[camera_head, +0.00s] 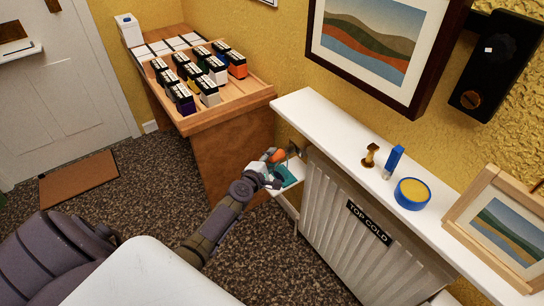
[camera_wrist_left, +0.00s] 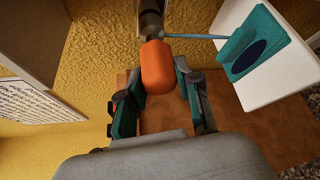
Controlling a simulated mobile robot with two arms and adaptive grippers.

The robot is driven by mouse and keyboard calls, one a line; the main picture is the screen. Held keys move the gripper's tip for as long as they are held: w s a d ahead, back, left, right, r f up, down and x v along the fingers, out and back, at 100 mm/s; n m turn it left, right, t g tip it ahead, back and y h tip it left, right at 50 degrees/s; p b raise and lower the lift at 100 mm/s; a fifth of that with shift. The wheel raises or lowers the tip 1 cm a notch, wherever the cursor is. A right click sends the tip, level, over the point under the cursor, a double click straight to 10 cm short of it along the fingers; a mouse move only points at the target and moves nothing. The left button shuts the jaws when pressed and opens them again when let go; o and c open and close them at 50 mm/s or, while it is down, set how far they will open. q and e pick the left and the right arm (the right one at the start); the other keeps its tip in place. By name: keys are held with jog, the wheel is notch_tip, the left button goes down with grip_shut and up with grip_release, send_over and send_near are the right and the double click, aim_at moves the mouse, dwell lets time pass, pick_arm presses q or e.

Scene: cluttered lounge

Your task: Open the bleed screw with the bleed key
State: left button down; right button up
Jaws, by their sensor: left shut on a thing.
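The handle's far end meets a dark metal fitting (camera_wrist_left: 150,22) at the wall. The bleed screw itself cannot be made out, and whether the key sits on it is hidden. My right gripper is not in view.
A teal pad with a dark oval (camera_wrist_left: 252,50) lies on a white surface (camera_wrist_left: 285,85) beside the fitting. A wooden display table (camera_head: 235,115) stands left of the radiator.

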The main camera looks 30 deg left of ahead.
pick_arm(q)
jog(key=shift+r+n+p, duration=0.15)
jog(key=shift+n+p, duration=0.15)
jog(key=shift+p, duration=0.3)
jog(key=shift+n+g+h+p, duration=0.4)
jog(key=shift+n+g+p, duration=0.2)
jog(key=shift+p, duration=0.85)
jog(key=shift+n+g+h+p, duration=0.3)
jog(key=shift+n+p, duration=0.2)
jog(key=shift+p, duration=0.55)
jog(key=shift+n+p, duration=0.3)
jog(key=shift+p, duration=0.3)
jog(key=shift+h, duration=0.3)
